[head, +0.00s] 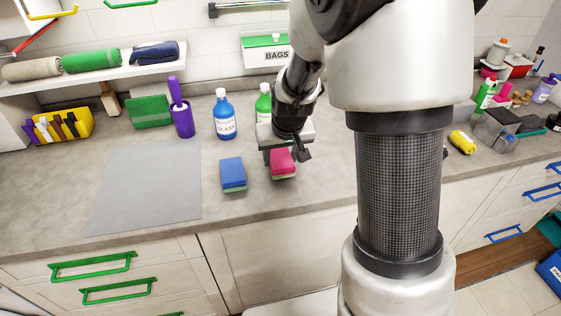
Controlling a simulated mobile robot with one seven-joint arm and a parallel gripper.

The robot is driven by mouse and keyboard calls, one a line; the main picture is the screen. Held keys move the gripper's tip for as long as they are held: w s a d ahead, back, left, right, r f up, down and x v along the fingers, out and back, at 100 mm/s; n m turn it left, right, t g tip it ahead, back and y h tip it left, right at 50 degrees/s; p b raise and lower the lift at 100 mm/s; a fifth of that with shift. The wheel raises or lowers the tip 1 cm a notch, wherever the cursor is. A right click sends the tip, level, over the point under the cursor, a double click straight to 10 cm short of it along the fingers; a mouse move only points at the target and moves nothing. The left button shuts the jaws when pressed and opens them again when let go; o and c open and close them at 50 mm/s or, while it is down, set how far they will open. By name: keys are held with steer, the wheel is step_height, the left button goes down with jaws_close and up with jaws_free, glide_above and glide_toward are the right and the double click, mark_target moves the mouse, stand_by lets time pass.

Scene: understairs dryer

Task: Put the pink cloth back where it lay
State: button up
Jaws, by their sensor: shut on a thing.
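The pink cloth (283,165) is in the head view, right of the blue block on the counter. It looks like a thick sponge-like block with a thin green lower layer. My gripper (286,152) points down from above and is shut on it, with a dark finger showing at its right. The gripper covers its far part. I cannot tell whether its underside touches the counter.
A blue block (232,173) with a green base stands just left. A blue bottle (224,116) and a green bottle (263,103) stand behind. A flat grey mat (145,185) lies left. The counter's front edge is close.

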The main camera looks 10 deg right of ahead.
steer(key=shift+f, duration=0.8)
steer(key=shift+f, duration=0.15)
steer(key=o, duration=0.9)
steer(key=shift+o, duration=0.2)
